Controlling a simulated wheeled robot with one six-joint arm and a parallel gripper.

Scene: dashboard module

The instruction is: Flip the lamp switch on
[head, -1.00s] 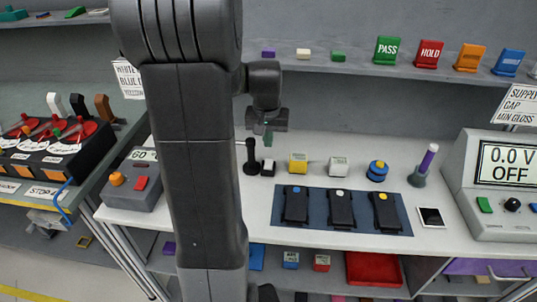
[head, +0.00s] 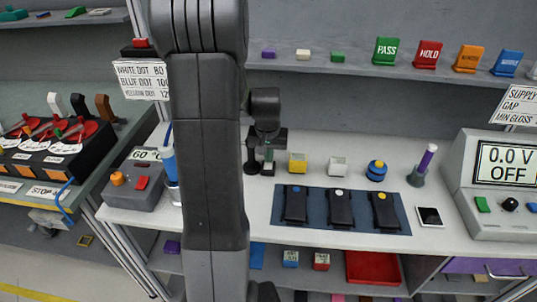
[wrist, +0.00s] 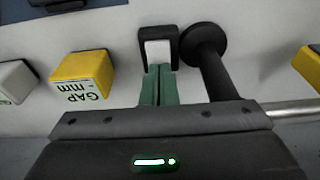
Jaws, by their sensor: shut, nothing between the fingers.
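The lamp switch appears to be the small black housing with a white rocker (wrist: 158,50) in the wrist view. It sits on the bench beside a black post (wrist: 213,70) with a round end. My gripper (wrist: 158,72) is shut and empty. Its green fingertips reach the near edge of the switch, but I cannot tell whether they touch it.
A yellow block (head: 298,163) and a white block (head: 338,167) stand right of my gripper. A blue mat (head: 262,208) with black devices lies in front. A grey box with buttons (head: 140,190) stands left. A shelf (head: 350,68) runs above the back of the bench.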

